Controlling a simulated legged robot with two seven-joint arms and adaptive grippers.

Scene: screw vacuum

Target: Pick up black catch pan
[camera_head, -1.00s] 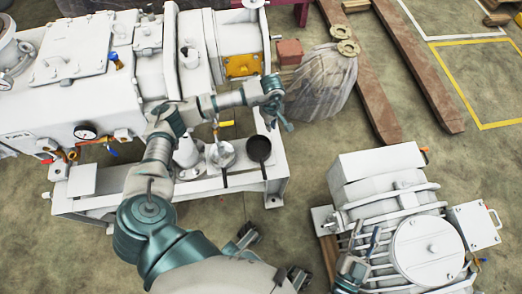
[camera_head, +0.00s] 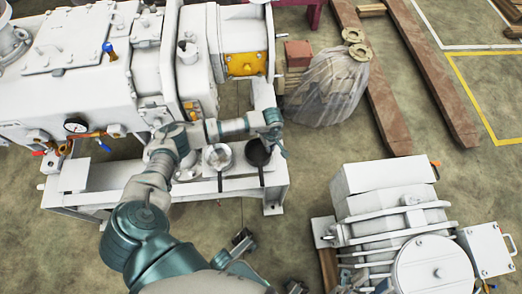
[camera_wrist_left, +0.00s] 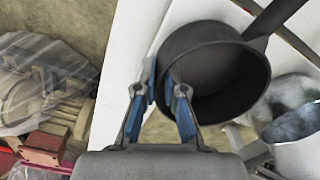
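The black catch pan (camera_head: 258,154) is a small round dark pan with a handle, on the white frame's ledge beside a light round part (camera_head: 218,157). My left gripper (camera_head: 277,147) is at the pan's right side in the head view. In the left wrist view the pan (camera_wrist_left: 222,70) is close, its handle toward the upper right. The left gripper's blue-padded fingers (camera_wrist_left: 162,88) straddle the pan's rim, one outside and one inside. Whether they press on the wall is unclear.
The large white machine (camera_head: 75,80) stands left of and behind the pan. A plastic-wrapped bundle (camera_head: 325,90) and a red block (camera_head: 298,53) lie to the right. A white pump unit (camera_head: 400,215) is at the lower right. Floor (camera_head: 300,165) is clear between frame and pump.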

